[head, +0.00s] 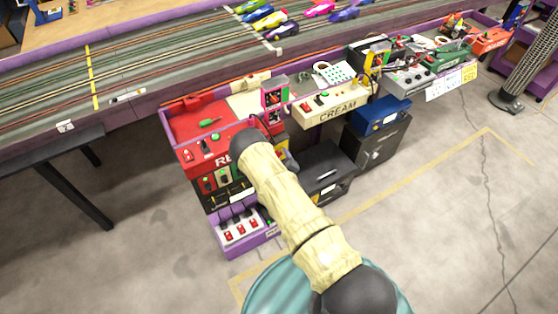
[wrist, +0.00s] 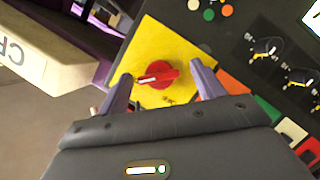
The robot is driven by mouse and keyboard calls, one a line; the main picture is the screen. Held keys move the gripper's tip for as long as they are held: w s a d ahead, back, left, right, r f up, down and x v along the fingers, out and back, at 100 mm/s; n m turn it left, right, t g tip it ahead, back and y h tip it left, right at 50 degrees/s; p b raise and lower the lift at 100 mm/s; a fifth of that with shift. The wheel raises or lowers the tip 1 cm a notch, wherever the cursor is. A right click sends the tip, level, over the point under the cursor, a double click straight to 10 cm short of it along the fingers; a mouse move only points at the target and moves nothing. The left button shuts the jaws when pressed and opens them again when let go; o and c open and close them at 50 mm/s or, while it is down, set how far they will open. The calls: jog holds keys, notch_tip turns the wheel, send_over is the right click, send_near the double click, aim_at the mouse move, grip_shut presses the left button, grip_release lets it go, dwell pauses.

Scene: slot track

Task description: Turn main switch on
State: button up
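The switch in front of my gripper is a red rotary knob (wrist: 157,74) with a white pointer stripe, on a yellow plate (wrist: 150,47) set in a black panel. In the wrist view my gripper (wrist: 160,88) is open, with one purple-grey finger on each side of the knob. I cannot tell whether the fingers touch it. In the head view my arm covers the knob and my gripper, beside the red station (head: 190,122). No label naming the main switch is readable.
The black panel also has black knobs (wrist: 265,47) and coloured buttons (wrist: 209,14). The CREAM box (head: 332,105) juts out to the right of my arm in the head view. A purple switch box (head: 240,230) sits low at left. Open floor (head: 430,220) lies to the right.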

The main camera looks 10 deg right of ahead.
jog(key=shift+r, duration=0.1)
jog(key=v, duration=1.7)
jog(key=shift+s+p, duration=0.2)
jog(key=shift+p, duration=0.25)
jog(key=shift+a, duration=0.1)
